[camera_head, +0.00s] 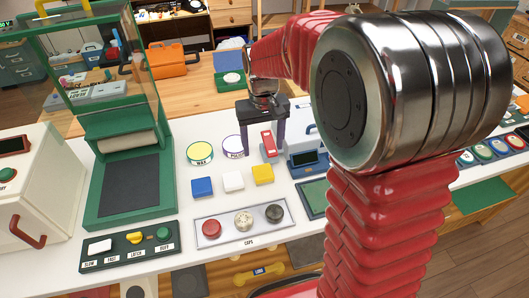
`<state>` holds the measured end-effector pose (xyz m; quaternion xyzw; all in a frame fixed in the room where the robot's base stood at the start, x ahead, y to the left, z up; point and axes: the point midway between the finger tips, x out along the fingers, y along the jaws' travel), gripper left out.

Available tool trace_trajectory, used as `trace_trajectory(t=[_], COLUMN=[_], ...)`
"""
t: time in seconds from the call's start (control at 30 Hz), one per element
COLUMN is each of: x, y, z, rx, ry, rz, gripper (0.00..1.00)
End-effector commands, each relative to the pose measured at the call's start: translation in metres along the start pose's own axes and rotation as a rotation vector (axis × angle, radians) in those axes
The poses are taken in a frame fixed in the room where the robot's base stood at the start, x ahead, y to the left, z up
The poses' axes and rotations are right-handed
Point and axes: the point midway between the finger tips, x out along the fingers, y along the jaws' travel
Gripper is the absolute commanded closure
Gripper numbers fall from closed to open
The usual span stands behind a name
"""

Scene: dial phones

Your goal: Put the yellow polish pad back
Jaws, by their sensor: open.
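A yellow pad (262,174), a small square block, lies on the white worktop at the right end of a short row. A white pad (232,181) and a blue pad (201,187) lie to its left. My gripper (262,151) is open, pointing down, behind the yellow pad in the picture and apart from it. Nothing shows held between its dark fingers.
A red-and-white item (268,142) stands by the right finger, with a grey-blue device (305,157) beside it. A grey tray (203,235) of round caps lies in front. A green machine (128,187) stands left. My arm hides much of the right.

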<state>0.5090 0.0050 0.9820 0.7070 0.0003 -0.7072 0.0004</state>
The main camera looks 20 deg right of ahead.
Motion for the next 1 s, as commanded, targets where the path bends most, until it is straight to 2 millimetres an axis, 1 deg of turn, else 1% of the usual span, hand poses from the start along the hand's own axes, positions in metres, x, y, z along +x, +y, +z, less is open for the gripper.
trace_trajectory(t=[0.03, 0.13, 0.77, 0.87, 1.0], x=[-0.004, -0.007, -0.009, -0.014, -0.029], y=[0.000, 0.000, 0.001, 0.001, 0.001], z=[0.000, 0.000, 0.002, 0.006, 0.019], rx=[0.000, 0.000, 0.001, 0.001, 0.001], ry=[0.001, 0.000, 0.003, 0.016, 0.047], rz=[0.000, 0.000, 0.000, 0.000, 0.000], gripper=[0.33, 0.33, 0.33, 0.33, 0.33])
